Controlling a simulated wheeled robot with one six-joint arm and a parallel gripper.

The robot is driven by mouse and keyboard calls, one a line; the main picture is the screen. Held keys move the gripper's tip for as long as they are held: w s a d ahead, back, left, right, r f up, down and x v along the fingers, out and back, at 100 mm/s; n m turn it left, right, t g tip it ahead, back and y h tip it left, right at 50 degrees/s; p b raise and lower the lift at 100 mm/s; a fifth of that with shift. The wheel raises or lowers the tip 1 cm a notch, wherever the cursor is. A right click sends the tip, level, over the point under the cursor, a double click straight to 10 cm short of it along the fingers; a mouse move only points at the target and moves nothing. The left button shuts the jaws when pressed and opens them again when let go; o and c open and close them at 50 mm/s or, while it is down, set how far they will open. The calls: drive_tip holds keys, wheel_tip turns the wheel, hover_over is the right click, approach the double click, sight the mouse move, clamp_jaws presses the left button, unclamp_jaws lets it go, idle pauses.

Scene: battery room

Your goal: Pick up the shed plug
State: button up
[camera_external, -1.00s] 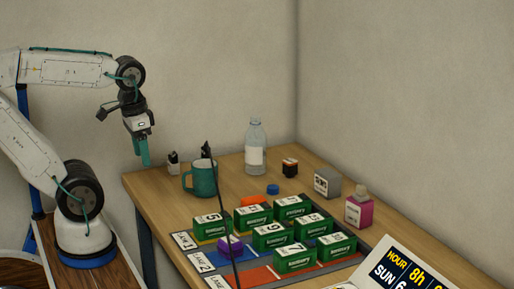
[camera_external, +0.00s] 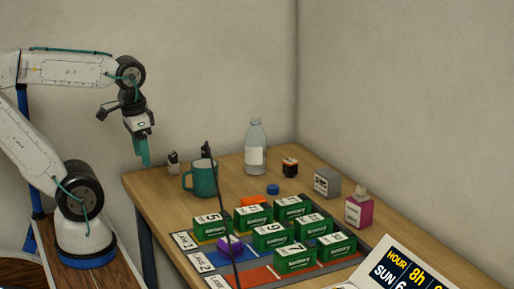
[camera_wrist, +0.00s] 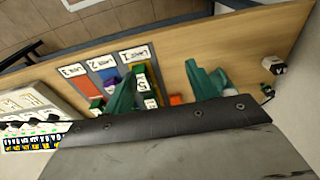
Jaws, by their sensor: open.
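No part is plainly marked as the shed plug. A small blue cap-like piece (camera_external: 272,189) lies on the table beyond the batteries. A purple rounded piece (camera_external: 230,247) sits on the lane mat beside the green batteries; it also shows in the wrist view (camera_wrist: 110,87). An orange piece (camera_external: 253,201) is partly hidden behind the batteries; it also shows in the wrist view (camera_wrist: 175,99). I cannot tell which of these is the plug. My gripper (camera_external: 144,160) points down near the table's left corner, open and empty; its green fingers show apart in the wrist view (camera_wrist: 160,72).
Several green batteries (camera_external: 294,258) stand on the lane mat (camera_external: 262,275). A thin dark pole crosses in front.

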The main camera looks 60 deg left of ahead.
drive_tip(key=shift+c, duration=0.7)
wheel_tip(320, 180, up, 5)
drive_tip(key=m+g+y, duration=0.4)
drive_tip(key=m+y, duration=0.9)
drive_tip(key=m, duration=0.3)
hover_over(203, 152)
drive_tip(key=w+d, duration=0.1)
drive_tip(key=d, duration=0.4)
drive_tip(key=f, duration=2.1)
drive_tip(key=shift+w+d+f, duration=0.15)
drive_tip(key=shift+w+f, duration=0.05)
drive_tip(key=shift+f, duration=0.4)
drive_tip(key=shift+s+a+f, duration=0.1)
drive_tip(key=shift+a+f, duration=0.15)
drive_tip(key=shift+a, duration=0.15)
drive_tip(key=x, duration=0.4)
drive_tip(key=w+x, duration=0.1)
drive_tip(key=x, duration=0.2)
drive_tip(key=shift+a+r, duration=0.15)
drive_tip(key=shift+r, duration=0.1)
clamp_jaws()
